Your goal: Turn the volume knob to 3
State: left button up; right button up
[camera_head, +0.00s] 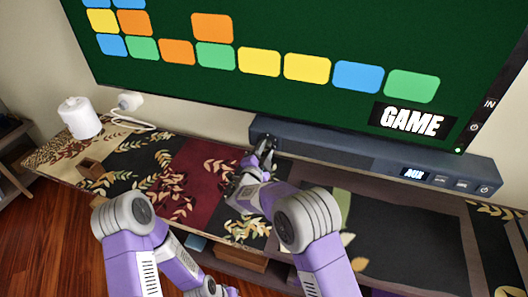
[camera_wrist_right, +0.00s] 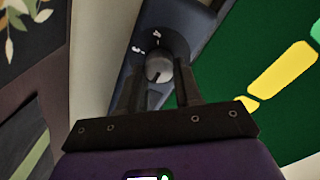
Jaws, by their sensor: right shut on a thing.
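A long dark blue-grey soundbar (camera_head: 340,152) lies below the screen, with a lit AUX display and buttons at its right part. Its left end also shows in the right wrist view (camera_wrist_right: 205,18). The round grey volume knob (camera_wrist_right: 158,68) sits on that end, with small white marks around it, too blurred to read. My right gripper (camera_head: 264,150) is at the soundbar's left end and hides the knob in the head view. In the right wrist view its two fingers (camera_wrist_right: 157,82) are on either side of the knob, shut on it.
A large screen (camera_head: 290,60) with coloured tiles and the word GAME stands behind the soundbar.

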jog(key=m, duration=0.4)
jog(key=shift+d+m, duration=0.1)
jog(key=shift+m, duration=0.2)
jog(key=m, duration=0.3)
jog(key=shift+m, duration=0.3)
jog(key=m, duration=0.5)
jog(key=shift+f, duration=0.1)
jog(key=shift+m, duration=2.1)
jog(key=o, duration=1)
jog(key=shift+o, duration=0.2)
jog(key=shift+f, duration=0.1)
